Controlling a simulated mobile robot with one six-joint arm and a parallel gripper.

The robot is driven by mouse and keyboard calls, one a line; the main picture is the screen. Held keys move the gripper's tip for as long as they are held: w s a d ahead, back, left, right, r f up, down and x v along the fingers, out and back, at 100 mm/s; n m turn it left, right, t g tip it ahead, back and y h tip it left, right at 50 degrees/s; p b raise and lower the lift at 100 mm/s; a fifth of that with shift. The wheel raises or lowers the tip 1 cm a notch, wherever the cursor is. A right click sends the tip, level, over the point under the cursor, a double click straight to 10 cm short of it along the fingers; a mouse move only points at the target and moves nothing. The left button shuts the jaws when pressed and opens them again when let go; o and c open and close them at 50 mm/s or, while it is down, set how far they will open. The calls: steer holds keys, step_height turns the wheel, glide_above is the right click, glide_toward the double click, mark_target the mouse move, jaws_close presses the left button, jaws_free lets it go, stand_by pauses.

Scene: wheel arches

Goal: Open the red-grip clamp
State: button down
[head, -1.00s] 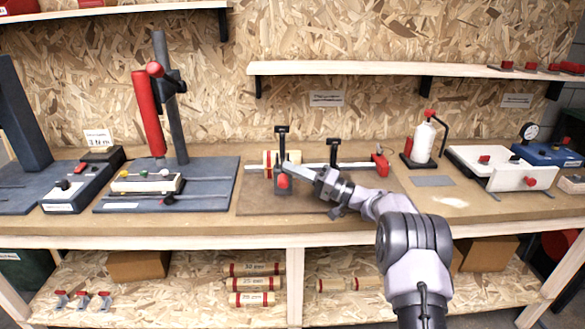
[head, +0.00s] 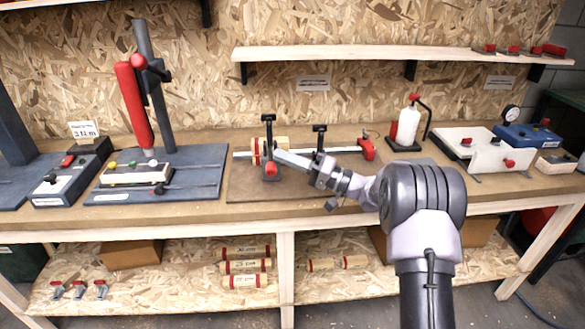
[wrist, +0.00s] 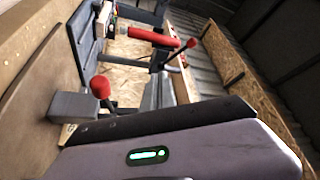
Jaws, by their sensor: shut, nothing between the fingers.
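The clamp's grey bar (head: 335,150) lies across a brown board on the bench, with a red grip (head: 366,148) at its right end. A red knob (head: 270,169) sits low on that upright; a red ball knob on a grey block also shows in the wrist view (wrist: 100,87). My gripper (head: 279,155) is shut and empty, its tip close right of the upright. I cannot tell whether it touches.
A press with a long red handle (head: 134,106) stands left. A second black T-shaped post (head: 319,140) rises from the bar near my gripper. A white bottle (head: 407,128) and white boxes (head: 465,142) stand right. A shelf (head: 380,53) hangs above.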

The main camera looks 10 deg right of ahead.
steer(key=s+d+p, duration=0.1)
steer(key=s, duration=0.8)
steer(key=shift+s+r, duration=0.25)
steer(key=shift+r, duration=0.15)
